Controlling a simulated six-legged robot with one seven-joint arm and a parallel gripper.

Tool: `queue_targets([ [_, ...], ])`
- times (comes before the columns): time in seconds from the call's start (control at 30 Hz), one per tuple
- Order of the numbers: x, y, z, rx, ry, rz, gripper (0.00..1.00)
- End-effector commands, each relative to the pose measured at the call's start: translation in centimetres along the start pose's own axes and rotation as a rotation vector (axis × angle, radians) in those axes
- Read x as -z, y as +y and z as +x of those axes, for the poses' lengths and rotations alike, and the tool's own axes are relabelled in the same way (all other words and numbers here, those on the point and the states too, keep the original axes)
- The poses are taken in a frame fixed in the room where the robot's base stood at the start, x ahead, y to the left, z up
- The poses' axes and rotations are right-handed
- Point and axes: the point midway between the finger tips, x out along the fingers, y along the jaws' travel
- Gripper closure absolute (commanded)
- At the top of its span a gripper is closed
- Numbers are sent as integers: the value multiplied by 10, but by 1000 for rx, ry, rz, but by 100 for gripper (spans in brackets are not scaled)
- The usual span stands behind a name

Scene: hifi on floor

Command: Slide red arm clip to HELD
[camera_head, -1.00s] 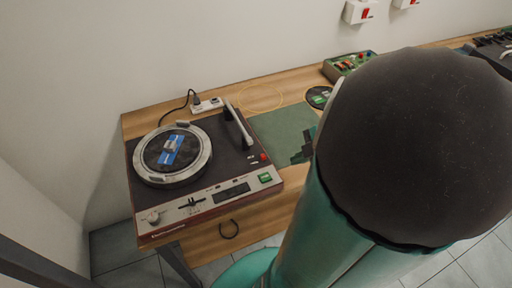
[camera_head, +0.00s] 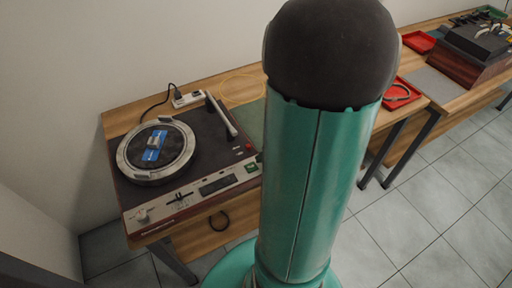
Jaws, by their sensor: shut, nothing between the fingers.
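The turntable (camera_head: 182,183) sits on the near left of a wooden bench, with a dark top and a silver platter (camera_head: 121,156) carrying a black disc with a blue label. Its tonearm (camera_head: 222,114) lies along the right side of the deck. A tiny red part (camera_head: 249,146) shows near the front end of the tonearm; it may be the red arm clip, but it is too small to tell its position. No HELD marking is readable. My gripper is out of view; only my teal arm link with its dark cap shows, right of the turntable.
A power strip (camera_head: 187,99) with a black plug lies behind the turntable. Red trays (camera_head: 400,93) and a dark boxed device (camera_head: 475,50) stand on the bench to the right. Tiled floor (camera_head: 400,225) is open in front.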

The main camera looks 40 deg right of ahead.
Motion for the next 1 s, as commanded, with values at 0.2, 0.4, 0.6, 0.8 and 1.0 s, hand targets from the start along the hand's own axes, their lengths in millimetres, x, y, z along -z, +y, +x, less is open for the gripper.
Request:
queue_targets([
  [0.2, -1, 27, 17, 1, -1, -1, 100],
  [0.4, 0, 36, 21, -1, -1, -1, 100],
  [0.6, 0, 36, 21, -1, -1, 0, 100],
  [0.8, 0, 46, 27, 1, 0, -1, 100],
  [1.0, 0, 62, 36, 0, 0, 0, 100],
])
